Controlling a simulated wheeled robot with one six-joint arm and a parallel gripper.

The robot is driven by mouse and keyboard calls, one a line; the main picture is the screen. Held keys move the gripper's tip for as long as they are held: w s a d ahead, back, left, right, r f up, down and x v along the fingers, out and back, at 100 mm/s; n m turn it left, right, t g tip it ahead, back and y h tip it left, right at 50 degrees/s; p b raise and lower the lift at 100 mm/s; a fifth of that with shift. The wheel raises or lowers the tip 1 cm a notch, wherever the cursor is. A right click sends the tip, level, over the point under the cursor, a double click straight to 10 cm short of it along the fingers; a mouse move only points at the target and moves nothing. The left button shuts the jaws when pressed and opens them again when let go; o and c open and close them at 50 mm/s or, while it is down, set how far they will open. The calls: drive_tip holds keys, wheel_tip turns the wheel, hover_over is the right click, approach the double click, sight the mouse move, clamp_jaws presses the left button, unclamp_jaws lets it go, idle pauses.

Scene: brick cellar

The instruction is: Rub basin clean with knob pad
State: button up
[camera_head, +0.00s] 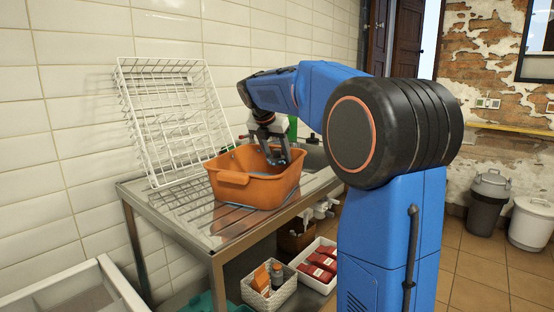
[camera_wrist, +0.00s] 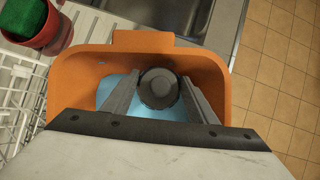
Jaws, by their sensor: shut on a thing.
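The orange basin (camera_head: 235,189) stands on the metal drainboard, with a handle lip on its near side. It also shows in the wrist view (camera_wrist: 215,72). My gripper (camera_head: 279,160) reaches down into the basin from above. In the wrist view my gripper (camera_wrist: 158,80) is shut on the dark round knob (camera_wrist: 158,88) of the pad, one finger on each side. Light blue (camera_wrist: 114,88) shows around and below the knob; I cannot tell whether it is the pad or the basin floor. The pad's underside is hidden.
A white wire rack (camera_head: 170,120) leans on the tiled wall beside the basin. A red pot (camera_wrist: 58,38) with a green sponge (camera_wrist: 27,20) stands near the basin. The steel sink counter (camera_head: 190,218) has bare room in front. Baskets (camera_head: 270,294) sit below.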

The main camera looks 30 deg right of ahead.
idle(0.3)
drive_tip(key=shift+r, duration=1.5)
drive_tip(key=shift+s+r, duration=0.1)
